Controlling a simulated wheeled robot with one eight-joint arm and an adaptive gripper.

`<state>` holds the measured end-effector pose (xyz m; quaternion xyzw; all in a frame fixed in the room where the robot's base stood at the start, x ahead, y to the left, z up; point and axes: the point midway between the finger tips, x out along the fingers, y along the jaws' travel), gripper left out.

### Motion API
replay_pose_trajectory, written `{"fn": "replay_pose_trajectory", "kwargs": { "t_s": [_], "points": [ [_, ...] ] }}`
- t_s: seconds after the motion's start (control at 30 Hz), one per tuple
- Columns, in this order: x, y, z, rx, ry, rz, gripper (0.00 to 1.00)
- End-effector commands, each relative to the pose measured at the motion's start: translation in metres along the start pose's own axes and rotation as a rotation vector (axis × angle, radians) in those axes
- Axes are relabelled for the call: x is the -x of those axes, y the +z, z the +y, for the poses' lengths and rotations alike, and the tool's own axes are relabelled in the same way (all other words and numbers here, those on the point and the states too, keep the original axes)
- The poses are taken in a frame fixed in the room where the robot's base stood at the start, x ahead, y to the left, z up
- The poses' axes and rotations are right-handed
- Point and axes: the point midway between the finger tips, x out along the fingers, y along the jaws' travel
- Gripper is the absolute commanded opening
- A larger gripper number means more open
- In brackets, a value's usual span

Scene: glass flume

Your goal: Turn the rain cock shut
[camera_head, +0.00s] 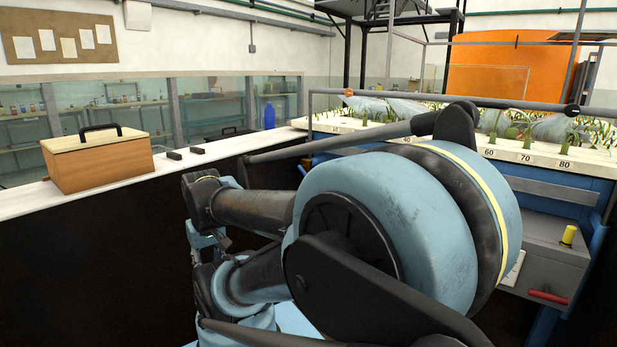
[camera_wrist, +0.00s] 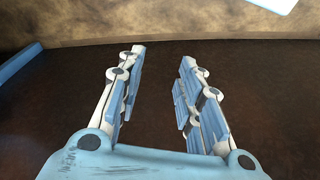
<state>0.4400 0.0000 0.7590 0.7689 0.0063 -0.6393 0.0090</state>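My gripper (camera_wrist: 162,55) is open and empty in the wrist view, its two blue-padded fingers apart over a dark brown surface. In the head view my folded arm fills the middle and hides much of the flume's front. I cannot tell for sure which fitting is the rain cock. A red lever handle (camera_head: 548,297) lies roughly level on the grey box at the lower right, and a yellow knob (camera_head: 568,236) stands upright above it. Both are to the right of my arm and apart from it. Neither shows in the wrist view.
The blue-framed flume (camera_head: 590,180) with a numbered white edge and plants runs along the right. A long white counter (camera_head: 30,197) at left bears a wooden box (camera_head: 98,162), two small black blocks and a blue bottle (camera_head: 269,116). A grey rail (camera_head: 440,98) crosses above the flume.

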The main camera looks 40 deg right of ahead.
Motion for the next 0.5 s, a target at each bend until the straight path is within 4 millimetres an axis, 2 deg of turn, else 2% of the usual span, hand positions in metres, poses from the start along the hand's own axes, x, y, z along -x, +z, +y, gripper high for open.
{"fn": "replay_pose_trajectory", "kwargs": {
  "t_s": [0.27,0.4,0.5],
  "points": [
    [-0.0001,0.0001,0.0000,0.000,0.000,0.000,0.33],
    [0.0063,0.0056,0.0018,0.003,0.007,0.013,0.63],
    [0.0083,-0.0034,0.0095,0.016,0.035,0.021,0.85]
  ]
}}
